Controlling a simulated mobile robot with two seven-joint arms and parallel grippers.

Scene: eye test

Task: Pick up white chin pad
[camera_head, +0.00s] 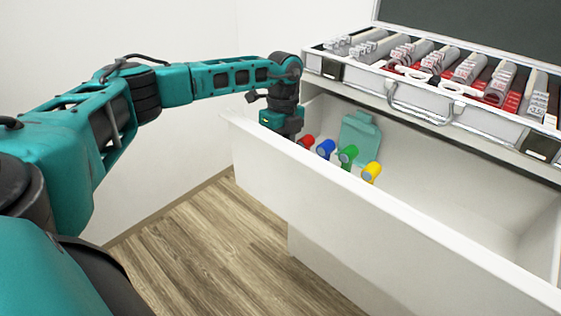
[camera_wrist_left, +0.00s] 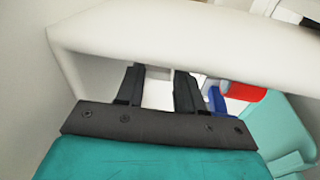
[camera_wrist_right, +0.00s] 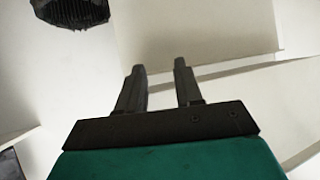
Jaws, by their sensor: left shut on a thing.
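My left gripper (camera_wrist_left: 159,72) reaches down into the left end of the open white drawer (camera_head: 370,222). In the left wrist view its fingers stand apart around a white piece, the white chin pad (camera_wrist_left: 158,94), and are shut on it. Only a small part of the pad shows between the fingers. In the head view the fingertips and the pad are hidden behind the drawer front. My right gripper (camera_wrist_right: 161,75) shows only in its own wrist view, with its fingers apart and nothing between them.
Red (camera_head: 307,142), blue (camera_head: 326,148), green (camera_head: 348,155) and yellow (camera_head: 372,171) cylinders and a teal clipboard-like item (camera_head: 360,138) lie in the drawer beside the left gripper. An open metal case (camera_head: 415,101) stands above. The drawer's right part is empty.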

